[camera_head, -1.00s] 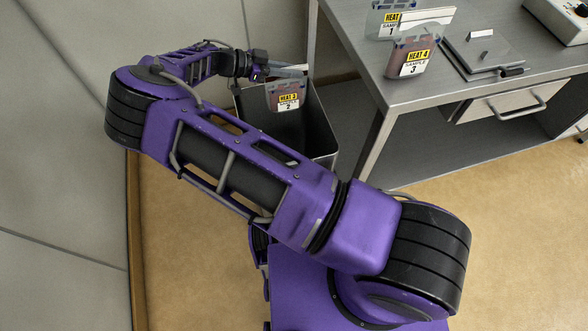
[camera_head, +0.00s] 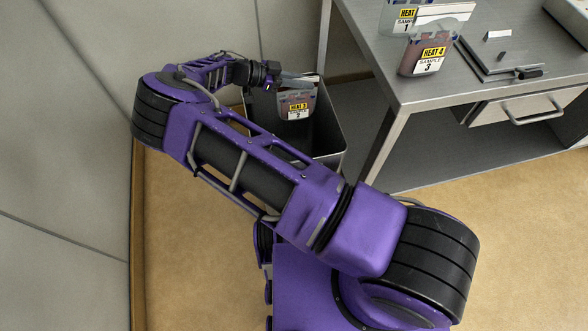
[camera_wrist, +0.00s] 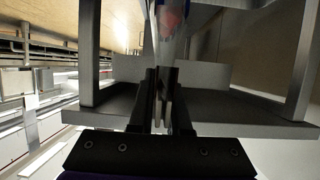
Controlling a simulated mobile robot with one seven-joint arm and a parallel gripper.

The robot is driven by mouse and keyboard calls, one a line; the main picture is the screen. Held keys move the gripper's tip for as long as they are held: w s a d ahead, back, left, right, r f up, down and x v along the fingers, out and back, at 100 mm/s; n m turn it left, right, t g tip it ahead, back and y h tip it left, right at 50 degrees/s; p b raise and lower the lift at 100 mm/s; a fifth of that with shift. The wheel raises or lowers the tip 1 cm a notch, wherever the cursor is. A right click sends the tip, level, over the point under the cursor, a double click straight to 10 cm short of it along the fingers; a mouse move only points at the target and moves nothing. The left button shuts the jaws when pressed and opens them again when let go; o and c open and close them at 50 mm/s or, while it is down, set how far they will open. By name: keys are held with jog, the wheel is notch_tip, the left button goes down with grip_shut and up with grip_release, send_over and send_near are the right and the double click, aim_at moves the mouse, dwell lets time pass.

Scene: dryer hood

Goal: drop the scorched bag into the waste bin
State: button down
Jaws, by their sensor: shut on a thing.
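A clear bag (camera_head: 297,106) with brownish contents and a yellow and white label reading HEAT 3, SAMPLE 2 hangs from my gripper (camera_head: 296,82). The gripper is shut on its top edge. The bag hangs upright over the mouth of the dark grey waste bin (camera_head: 326,132), its lower part seeming to overlap the opening; its exact depth is hard to tell. In the wrist view the fingers (camera_wrist: 161,122) are close together, with the bag (camera_wrist: 171,25) edge-on beyond them. Scorching is too small to make out. The bin's front left is hidden by my arm.
A steel table (camera_head: 400,90) stands right of the bin, its leg close by. It bears a HEAT 4 bag (camera_head: 431,55), another bag (camera_head: 402,18) behind, a flat plate (camera_head: 505,58) and a device at the corner. A wall (camera_head: 65,150) rises at left.

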jog(key=c, duration=0.8)
grip_release()
jog(key=shift+a, duration=0.1)
jog(key=b+v, duration=0.1)
jog(key=v, duration=1.6)
jog(key=shift+a+r, duration=0.1)
jog(key=shift+a, duration=0.05)
